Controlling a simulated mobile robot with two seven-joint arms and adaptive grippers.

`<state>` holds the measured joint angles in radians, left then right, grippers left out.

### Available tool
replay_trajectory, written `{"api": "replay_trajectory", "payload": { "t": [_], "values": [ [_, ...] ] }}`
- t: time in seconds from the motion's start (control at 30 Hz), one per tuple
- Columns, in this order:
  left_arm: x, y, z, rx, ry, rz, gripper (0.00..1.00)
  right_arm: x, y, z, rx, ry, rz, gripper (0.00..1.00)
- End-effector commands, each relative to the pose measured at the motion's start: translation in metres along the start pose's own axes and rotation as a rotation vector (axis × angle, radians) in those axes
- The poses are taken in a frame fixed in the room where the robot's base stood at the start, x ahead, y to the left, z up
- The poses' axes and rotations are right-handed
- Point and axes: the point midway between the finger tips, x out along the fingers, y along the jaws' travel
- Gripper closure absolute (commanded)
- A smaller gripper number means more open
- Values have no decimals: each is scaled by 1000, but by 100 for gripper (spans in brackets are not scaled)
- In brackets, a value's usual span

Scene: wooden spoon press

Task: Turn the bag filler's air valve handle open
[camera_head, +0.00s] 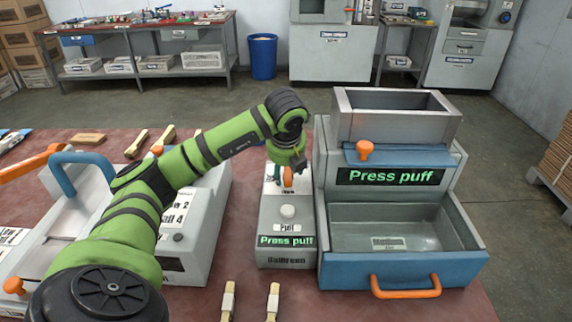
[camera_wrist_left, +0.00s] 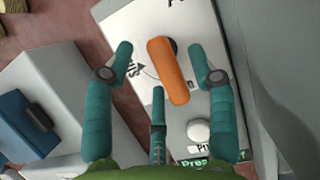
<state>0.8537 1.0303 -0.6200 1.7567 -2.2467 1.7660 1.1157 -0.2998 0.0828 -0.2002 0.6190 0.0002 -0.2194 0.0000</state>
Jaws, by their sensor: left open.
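The air valve handle is an orange bar (camera_wrist_left: 168,70) on the white top of the small filler box. In the head view the orange handle (camera_head: 288,176) shows just below my left gripper (camera_head: 285,165). In the left wrist view my left gripper (camera_wrist_left: 160,48) is open, its teal fingers spread on both sides of the handle with a third finger below-left. A gap shows between the fingers and the handle, so it is not held. The bag filler box (camera_head: 287,225) has a white button (camera_head: 288,211) and a "Press puff" display. My right gripper is not in view.
A grey hopper machine (camera_head: 395,190) with a blue front and orange handles stands close on the right. A grey machine (camera_head: 205,225) stands on the left, under my left arm. Wooden spoons (camera_head: 228,300) lie at the table's front.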

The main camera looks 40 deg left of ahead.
Motion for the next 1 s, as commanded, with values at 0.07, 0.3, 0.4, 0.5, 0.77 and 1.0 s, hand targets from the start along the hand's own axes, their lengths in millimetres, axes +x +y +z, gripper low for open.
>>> {"api": "replay_trajectory", "payload": {
  "t": [0.07,0.3,0.4,0.5,0.77,1.0],
  "values": [
    [-5,0,1,0,-1,-1,43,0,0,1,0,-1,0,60],
    [-47,-1,2,-1,-7,-5,43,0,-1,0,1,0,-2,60],
    [-72,-1,2,0,-7,-6,43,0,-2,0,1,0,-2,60],
    [-95,-1,1,0,-6,-5,43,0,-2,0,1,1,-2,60],
    [-116,0,1,-1,-4,-1,43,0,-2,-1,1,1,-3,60],
    [-120,0,0,0,0,0,43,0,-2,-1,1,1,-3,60]
  ]
}}
